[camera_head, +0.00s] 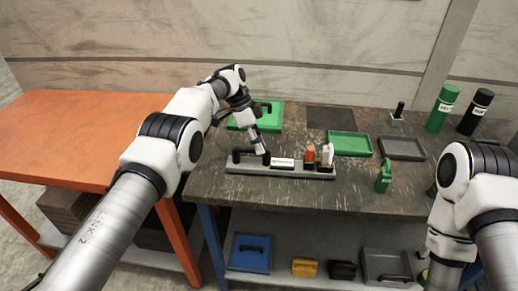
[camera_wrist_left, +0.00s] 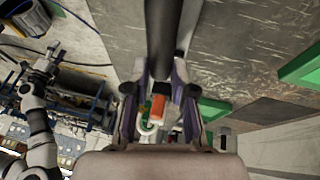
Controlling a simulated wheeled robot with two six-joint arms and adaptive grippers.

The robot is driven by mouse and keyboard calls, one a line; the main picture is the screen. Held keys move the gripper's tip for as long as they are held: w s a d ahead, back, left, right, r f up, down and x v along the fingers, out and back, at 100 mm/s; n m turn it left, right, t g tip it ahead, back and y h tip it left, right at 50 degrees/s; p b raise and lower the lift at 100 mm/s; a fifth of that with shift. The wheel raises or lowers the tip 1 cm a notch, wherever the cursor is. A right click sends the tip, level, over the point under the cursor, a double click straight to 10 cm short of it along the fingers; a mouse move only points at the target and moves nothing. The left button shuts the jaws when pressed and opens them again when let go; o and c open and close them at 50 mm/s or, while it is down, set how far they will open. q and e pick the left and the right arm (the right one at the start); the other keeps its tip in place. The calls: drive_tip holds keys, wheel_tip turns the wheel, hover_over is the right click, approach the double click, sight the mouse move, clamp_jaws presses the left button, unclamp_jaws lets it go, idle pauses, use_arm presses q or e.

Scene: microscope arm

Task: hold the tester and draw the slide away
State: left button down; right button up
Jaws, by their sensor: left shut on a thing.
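The tester appears as a long grey base (camera_head: 310,174) lying along the front of the dark worktable. It carries a black handle (camera_head: 240,152) at its left end, a white label plate (camera_head: 283,162) in the middle, and an orange block (camera_head: 310,153) and a white upright piece (camera_head: 327,154) at its right. I cannot tell which part is the slide. My left gripper (camera_head: 264,158) reaches down at the left part of the tester. In the left wrist view its fingers (camera_wrist_left: 161,92) are shut on a black bar (camera_wrist_left: 161,35), seemingly the handle. My right gripper is not in view.
A green case (camera_head: 268,117) stands behind the tester. A green tray (camera_head: 350,144), a grey tray (camera_head: 401,148) and a small green padlock-like item (camera_head: 383,179) lie to the right. Green (camera_head: 441,108) and black (camera_head: 475,111) bottles stand far right. An orange table (camera_head: 80,130) adjoins at left.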

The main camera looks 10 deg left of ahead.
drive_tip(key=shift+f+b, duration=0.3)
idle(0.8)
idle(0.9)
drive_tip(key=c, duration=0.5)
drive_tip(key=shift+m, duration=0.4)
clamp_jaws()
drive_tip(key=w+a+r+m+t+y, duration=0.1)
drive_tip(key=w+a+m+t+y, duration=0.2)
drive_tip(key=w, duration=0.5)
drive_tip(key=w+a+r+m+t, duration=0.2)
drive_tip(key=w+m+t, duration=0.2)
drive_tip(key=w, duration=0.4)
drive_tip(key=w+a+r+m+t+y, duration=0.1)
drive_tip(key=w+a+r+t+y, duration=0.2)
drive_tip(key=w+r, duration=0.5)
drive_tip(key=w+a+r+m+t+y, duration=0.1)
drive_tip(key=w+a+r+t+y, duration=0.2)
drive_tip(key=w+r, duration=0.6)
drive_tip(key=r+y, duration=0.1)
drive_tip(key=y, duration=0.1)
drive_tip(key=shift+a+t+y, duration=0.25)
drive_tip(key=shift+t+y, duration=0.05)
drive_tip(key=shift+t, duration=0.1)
